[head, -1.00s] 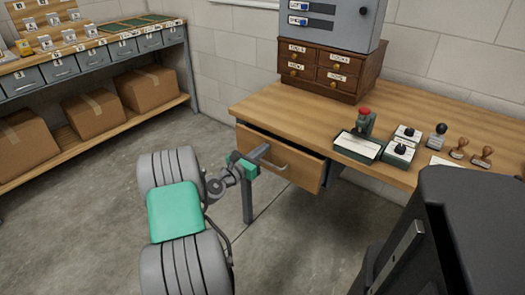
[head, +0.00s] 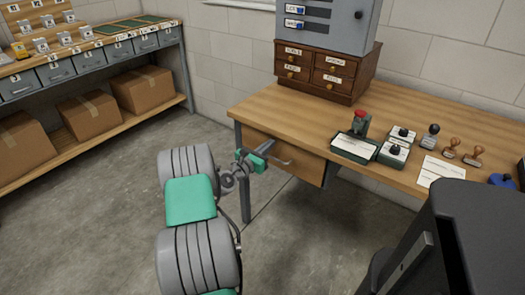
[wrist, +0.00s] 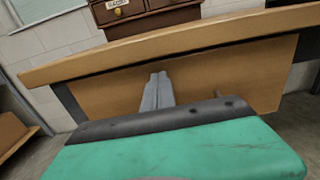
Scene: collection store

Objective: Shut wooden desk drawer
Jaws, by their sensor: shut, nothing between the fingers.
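The wooden desk drawer (head: 303,172) sits under the left part of the desktop. In the head view its front lies close under the desk edge and no inside of the drawer shows; I cannot tell if it is fully flush. Its front also fills the middle of the wrist view (wrist: 225,72). A grey bar handle (head: 281,162) is on the front. My gripper (head: 267,147) is shut and empty, left of the handle. In the wrist view its fingertips (wrist: 158,78) point at the drawer front and look to be at or against it.
The wooden desk (head: 300,115) holds a dark drawer cabinet (head: 325,75), a red-topped stamp (head: 360,120), ink pads and several stamps. A shelf with boxes (head: 90,115) stands left. Floor between is clear.

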